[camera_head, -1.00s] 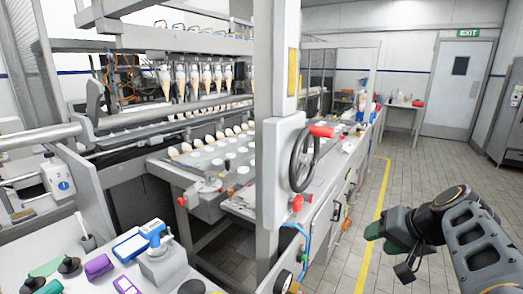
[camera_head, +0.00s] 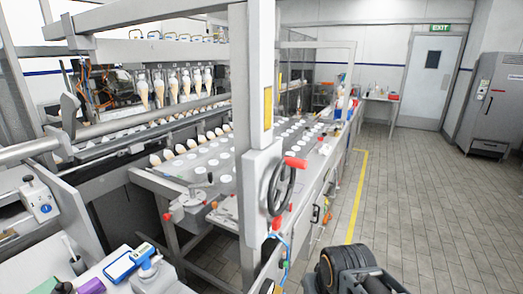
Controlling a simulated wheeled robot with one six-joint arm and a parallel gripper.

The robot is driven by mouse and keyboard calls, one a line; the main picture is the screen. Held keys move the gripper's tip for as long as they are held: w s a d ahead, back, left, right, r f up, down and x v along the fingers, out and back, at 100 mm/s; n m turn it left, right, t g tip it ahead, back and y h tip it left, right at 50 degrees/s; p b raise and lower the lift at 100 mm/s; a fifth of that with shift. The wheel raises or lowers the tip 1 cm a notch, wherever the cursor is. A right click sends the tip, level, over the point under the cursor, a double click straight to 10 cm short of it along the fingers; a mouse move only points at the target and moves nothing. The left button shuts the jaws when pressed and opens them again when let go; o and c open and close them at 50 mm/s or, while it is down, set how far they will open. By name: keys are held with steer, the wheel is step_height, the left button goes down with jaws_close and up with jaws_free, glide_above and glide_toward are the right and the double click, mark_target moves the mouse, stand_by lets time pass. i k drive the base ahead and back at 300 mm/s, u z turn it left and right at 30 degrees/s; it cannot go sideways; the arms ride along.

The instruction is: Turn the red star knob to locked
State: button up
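A red star knob (camera_head: 276,224) sits on the front of the grey machine post, just below the black handwheel (camera_head: 272,190). It is small here, and its lock position cannot be read. Another small red knob (camera_head: 167,216) is on the machine's left side, below the conveyor bed. Part of my dark arm shows at the bottom, right of the post. My gripper is not visible in this view, so its opening and distance to the knob cannot be told.
The handwheel has a red handle (camera_head: 296,163) sticking out to the right. A bench with a blue-framed device (camera_head: 122,264) is at lower left. Blue hoses hang below the knob. The tiled floor (camera_head: 420,200) right of the yellow line is clear.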

mark_target(276, 222)
steer(key=u, duration=1.75)
steer(key=k, duration=0.85)
steer(key=z, duration=0.65)
steer(key=i, duration=0.5)
steer(key=z, duration=0.05)
